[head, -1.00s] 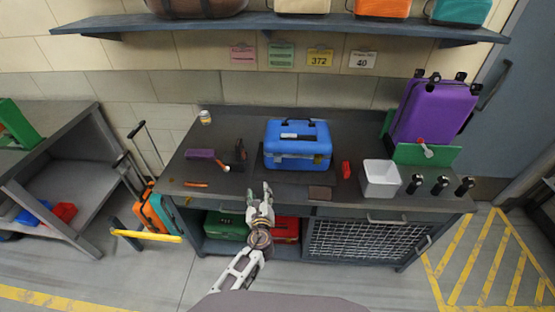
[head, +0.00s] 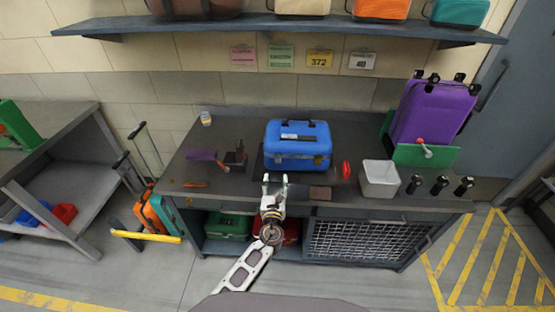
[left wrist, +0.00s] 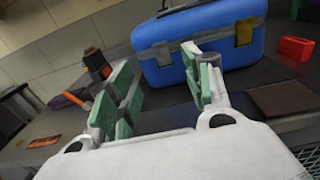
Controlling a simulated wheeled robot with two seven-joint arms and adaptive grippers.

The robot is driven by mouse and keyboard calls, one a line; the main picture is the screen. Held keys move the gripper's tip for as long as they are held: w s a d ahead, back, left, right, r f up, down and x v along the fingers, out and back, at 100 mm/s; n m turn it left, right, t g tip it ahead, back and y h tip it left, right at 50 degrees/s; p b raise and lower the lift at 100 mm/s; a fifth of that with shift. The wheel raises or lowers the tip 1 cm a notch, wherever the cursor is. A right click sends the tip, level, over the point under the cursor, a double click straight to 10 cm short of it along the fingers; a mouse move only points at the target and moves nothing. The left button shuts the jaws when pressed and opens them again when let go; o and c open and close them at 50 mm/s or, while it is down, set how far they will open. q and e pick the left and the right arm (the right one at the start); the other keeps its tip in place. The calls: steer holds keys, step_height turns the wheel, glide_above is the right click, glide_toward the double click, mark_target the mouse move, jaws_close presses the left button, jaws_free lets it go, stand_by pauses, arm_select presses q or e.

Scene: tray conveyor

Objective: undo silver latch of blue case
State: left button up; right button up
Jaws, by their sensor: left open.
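The blue case (head: 297,145) stands shut on the dark workbench, its handle folded on the lid. In the left wrist view the case (left wrist: 200,75) shows two latches on its front: a silver-grey latch (left wrist: 161,54) on the left and a brass-coloured latch (left wrist: 245,31) on the right. My left gripper (head: 276,181) is open and empty, just in front of the case's left part. In the left wrist view its green-padded fingers (left wrist: 160,88) are spread apart, with the silver latch beyond the gap. They appear clear of the case. My right gripper is not in view.
A brown flat block (head: 320,193), a red block (head: 346,170) and a white bin (head: 380,180) lie right of the case. A purple block (head: 202,155) and a dark holder with an orange-handled tool (head: 235,158) stand left. A purple suitcase (head: 430,110) stands far right.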

arm_select(q)
steer(key=b, duration=0.2)
glide_toward(278, 158)
steer(key=shift+w, duration=0.65)
steer(key=shift+w+a+r+b, duration=0.1)
steer(key=shift+w+b, duration=0.4)
steer(key=shift+w, duration=1)
steer(key=shift+w+a+b, duration=0.1)
steer(key=shift+w+b, duration=0.35)
steer(key=shift+w, duration=1.6)
steer(key=shift+w+b, duration=0.4)
steer(key=shift+w, duration=0.1)
steer(key=shift+r, duration=0.1)
steer(key=shift+c, duration=0.3)
steer(key=c, duration=1)
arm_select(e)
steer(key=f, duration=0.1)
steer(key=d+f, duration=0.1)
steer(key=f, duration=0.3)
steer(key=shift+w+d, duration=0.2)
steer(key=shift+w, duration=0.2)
